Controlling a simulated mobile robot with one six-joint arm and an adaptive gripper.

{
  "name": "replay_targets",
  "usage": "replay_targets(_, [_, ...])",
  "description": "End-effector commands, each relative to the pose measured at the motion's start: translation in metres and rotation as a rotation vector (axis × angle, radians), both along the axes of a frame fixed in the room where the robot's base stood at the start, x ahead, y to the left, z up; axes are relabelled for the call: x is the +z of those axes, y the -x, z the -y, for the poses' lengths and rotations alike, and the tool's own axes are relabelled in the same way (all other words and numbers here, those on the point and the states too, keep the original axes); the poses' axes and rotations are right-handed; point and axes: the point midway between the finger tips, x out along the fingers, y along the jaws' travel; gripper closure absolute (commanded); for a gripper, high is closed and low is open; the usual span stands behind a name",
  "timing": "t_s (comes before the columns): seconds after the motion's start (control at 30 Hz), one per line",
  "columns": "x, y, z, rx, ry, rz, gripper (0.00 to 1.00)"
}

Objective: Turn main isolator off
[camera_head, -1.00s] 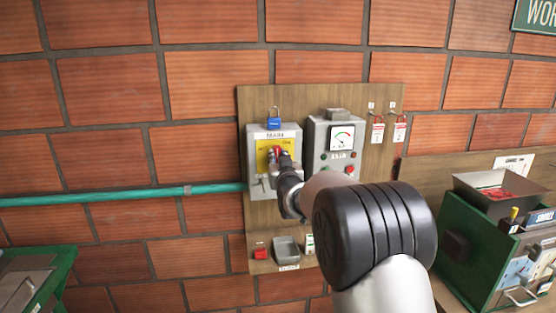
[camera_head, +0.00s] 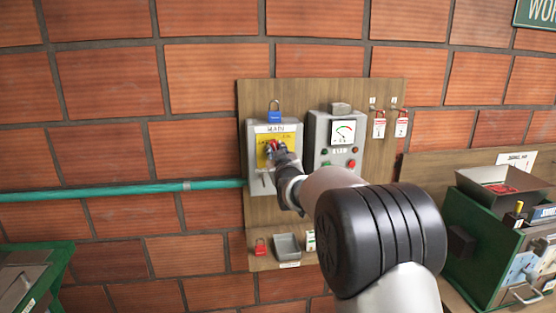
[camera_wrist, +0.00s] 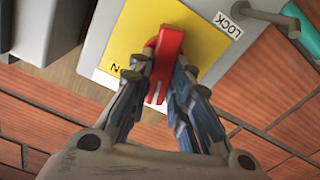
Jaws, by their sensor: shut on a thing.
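The main isolator (camera_head: 257,131) is a grey box with a yellow plate (camera_head: 264,150) on the wooden board. It carries a red handle (camera_wrist: 165,62), which stands between my fingers in the wrist view. My gripper (camera_wrist: 160,80) is shut on this red handle, with a finger on each side of it. In the head view my gripper (camera_head: 277,152) reaches the front of the box and hides part of the plate and handle. The wrist view shows a "LOCK" label (camera_wrist: 228,25) and a partly covered label by the handle's lower end. A blue padlock (camera_head: 274,117) sits on top of the box.
A grey meter box (camera_head: 343,133) with a dial and buttons stands close on the right. Red tags (camera_head: 380,127) hang beyond it. A green pipe (camera_head: 120,193) enters from the left.

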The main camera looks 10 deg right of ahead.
Motion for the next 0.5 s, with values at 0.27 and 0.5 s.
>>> replay_targets(0.27, [-0.0041,-0.0001,-0.0034,0.000,0.265,0.001,1.00])
replay_targets(0.5, [-0.0046,-0.0001,-0.0053,0.000,0.492,0.001,1.00])
